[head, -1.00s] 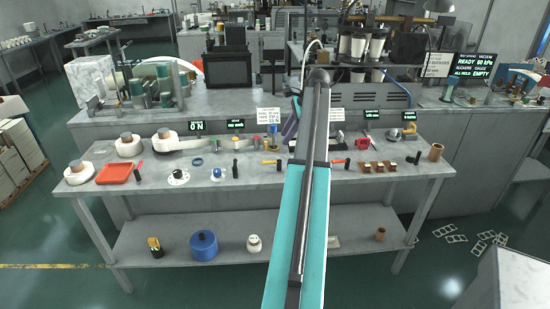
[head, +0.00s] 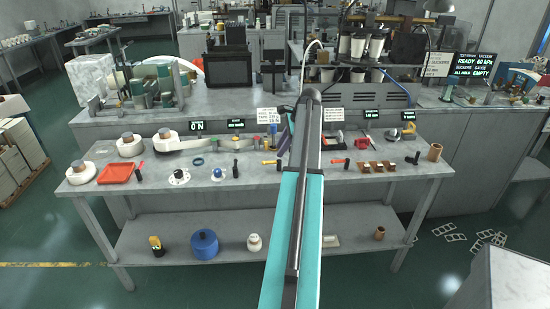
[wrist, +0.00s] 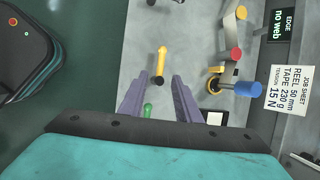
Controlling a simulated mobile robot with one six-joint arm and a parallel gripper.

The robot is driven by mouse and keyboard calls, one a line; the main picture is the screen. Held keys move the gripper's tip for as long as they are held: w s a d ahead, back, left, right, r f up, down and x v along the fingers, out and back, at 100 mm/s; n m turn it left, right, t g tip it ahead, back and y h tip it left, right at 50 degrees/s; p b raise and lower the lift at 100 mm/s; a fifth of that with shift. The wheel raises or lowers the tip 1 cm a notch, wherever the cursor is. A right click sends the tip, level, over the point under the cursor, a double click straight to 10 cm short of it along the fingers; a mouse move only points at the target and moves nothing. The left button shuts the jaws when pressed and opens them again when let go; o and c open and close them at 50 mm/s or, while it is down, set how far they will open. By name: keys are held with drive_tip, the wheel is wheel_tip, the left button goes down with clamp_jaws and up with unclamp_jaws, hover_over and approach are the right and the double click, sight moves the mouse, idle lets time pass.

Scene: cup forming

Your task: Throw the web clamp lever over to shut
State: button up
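My gripper (wrist: 160,92) is open, with its two purple fingers apart and nothing between their tips. In the wrist view, a yellow handle (wrist: 161,62) stands just beyond the fingertips. A green-tipped piece (wrist: 148,109) shows low between the fingers. I cannot tell surely which part is the web clamp lever. In the head view, my arm hides the gripper; the yellow handle (head: 270,161) lies on the bench left of it.
The grey bench (head: 215,185) carries white tape rolls (head: 129,146), a red tray (head: 115,173) and brown blocks (head: 377,167). A job sheet (wrist: 288,88) and an "EDGE no web" display (wrist: 281,25) stand at the bench's back. A dark case (wrist: 32,62) shows at the wrist view's left.

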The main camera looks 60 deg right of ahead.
sight(273, 162)
drive_tip(key=shift+p+x, duration=0.65)
drive_tip(key=shift+x, duration=2.7)
drive_tip(key=shift+c, duration=0.3)
clamp_jaws()
drive_tip(key=shift+a+f, duration=0.15)
drive_tip(key=shift+s, duration=0.1)
